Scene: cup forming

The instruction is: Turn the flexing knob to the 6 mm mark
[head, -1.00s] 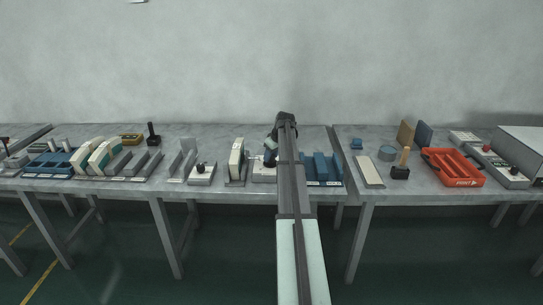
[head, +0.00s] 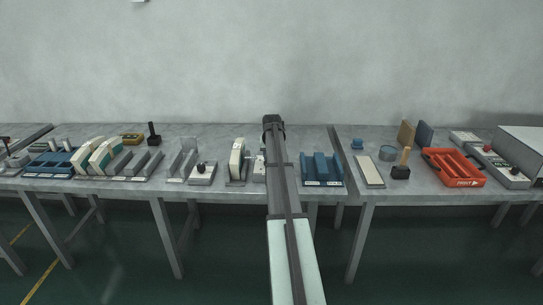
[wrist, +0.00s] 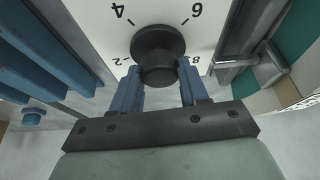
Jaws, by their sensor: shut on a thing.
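The black flexing knob (wrist: 158,42) stands on a white dial plate (wrist: 88,12) in the wrist view. The marks 2, 4, 6 and 8 show around it: 4 at upper left, 6 at upper right, 2 at left, 8 partly behind a finger. My gripper (wrist: 159,73) has its blue fingers on either side of the knob and is shut on it. I cannot make out a pointer on the knob. In the head view a pale strip of the dial unit (head: 259,171) shows left of my arm, which hides the knob and fingers.
A blue slotted block (head: 321,170) stands just right of my arm. A cream-and-grey upright holder (head: 237,160) stands close on the left. An orange tray (head: 453,168) is on the right table. The wall behind is bare.

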